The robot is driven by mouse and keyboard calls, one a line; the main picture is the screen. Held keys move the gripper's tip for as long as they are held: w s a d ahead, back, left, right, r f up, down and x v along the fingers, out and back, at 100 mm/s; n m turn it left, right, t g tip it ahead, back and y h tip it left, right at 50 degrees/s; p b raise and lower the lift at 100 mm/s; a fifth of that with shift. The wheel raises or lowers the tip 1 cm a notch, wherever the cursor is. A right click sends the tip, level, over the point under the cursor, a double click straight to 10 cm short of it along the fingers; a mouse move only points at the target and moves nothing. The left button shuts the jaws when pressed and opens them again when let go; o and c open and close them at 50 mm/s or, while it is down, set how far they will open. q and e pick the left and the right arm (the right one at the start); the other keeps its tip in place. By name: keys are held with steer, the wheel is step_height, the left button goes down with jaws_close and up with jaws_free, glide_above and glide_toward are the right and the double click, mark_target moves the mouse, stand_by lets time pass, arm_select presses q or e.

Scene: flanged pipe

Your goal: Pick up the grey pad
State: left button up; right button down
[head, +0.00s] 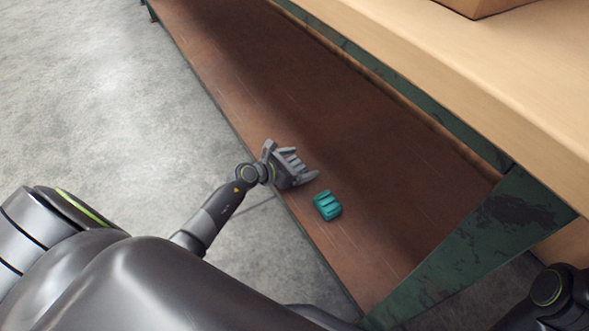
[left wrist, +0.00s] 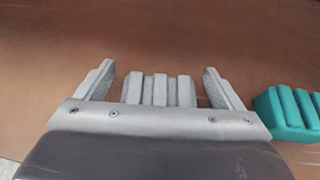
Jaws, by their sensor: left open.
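The grey pad (left wrist: 159,90) is a small ribbed block on the brown shelf. In the left wrist view it lies between the two fingers of my left gripper (left wrist: 160,76), with a gap on each side. In the head view the grey pad (head: 290,158) shows partly between the fingers of my left gripper (head: 293,161), at the shelf's near edge. My left gripper is open, and its palm hides the near part of the pad. My right gripper is out of view.
A teal ribbed pad (head: 327,205) lies just right of my left gripper; it also shows in the left wrist view (left wrist: 292,108). The brown shelf (head: 340,110) is otherwise clear. A green frame post (head: 490,235) and a wooden tabletop (head: 480,60) bound it.

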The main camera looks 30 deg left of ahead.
arm_select(q)
steer(key=c, duration=1.1)
steer(key=shift+o, duration=0.2)
steer(key=shift+r, duration=0.2)
